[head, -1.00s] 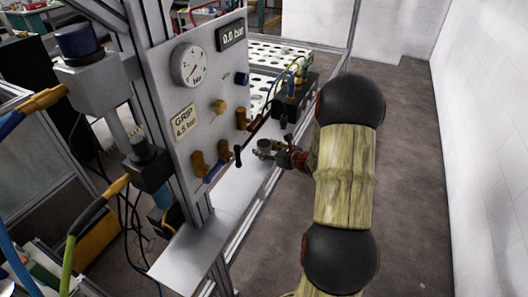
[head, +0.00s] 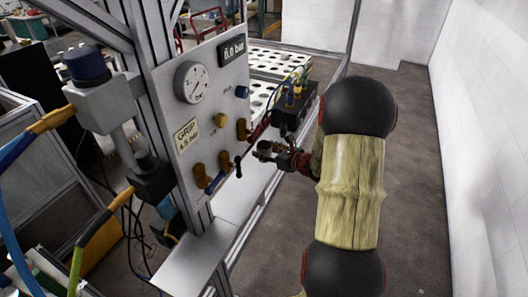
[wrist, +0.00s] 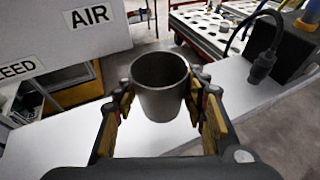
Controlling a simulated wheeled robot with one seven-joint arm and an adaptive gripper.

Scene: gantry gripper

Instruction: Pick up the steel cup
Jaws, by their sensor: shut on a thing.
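The steel cup (wrist: 162,95) is a plain grey, open-topped cup, upright in the wrist view between the two fingers of my gripper (wrist: 162,104). The fingers, with tan pads, are shut on its sides. In the head view the cup (head: 265,146) is small and partly hidden by my gripper (head: 272,153), beside the panel and over the white shelf. The wrist view shows white surface below the cup; I cannot tell how far the cup is above it.
The upright panel (head: 214,110) with gauge, knobs and brown fittings stands close left of my gripper. A black valve block (head: 294,108) with hoses is just behind. The white shelf (head: 205,235) runs along the panel's foot. Open floor (head: 425,190) lies to the right.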

